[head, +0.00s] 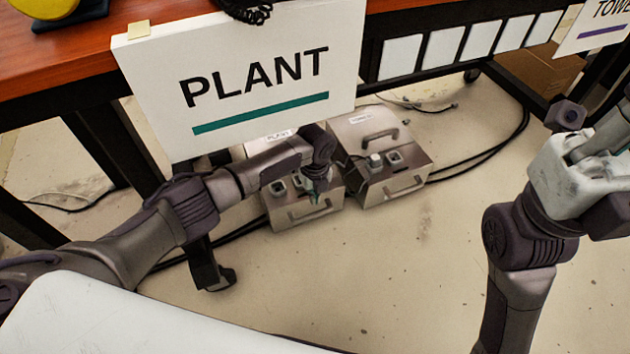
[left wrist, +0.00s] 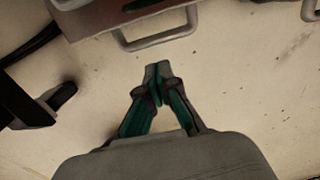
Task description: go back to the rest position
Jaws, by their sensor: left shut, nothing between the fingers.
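My left gripper (head: 317,190) hangs in front of the left metal box in the head view. In the left wrist view its fingertips (left wrist: 158,72) meet, so it is shut and empty. The fingers point toward the handle (left wrist: 155,35) of a metal box and look apart from it. My right arm stands at the right of the head view. Its gripper cannot be made out there.
Two metal boxes stand on the floor: the left one (head: 303,213), partly hidden by my left arm, and the right one (head: 395,183). A PLANT sign (head: 240,95) hangs from the wooden table (head: 60,55). Black cables (head: 490,162) run along the floor. The front floor is clear.

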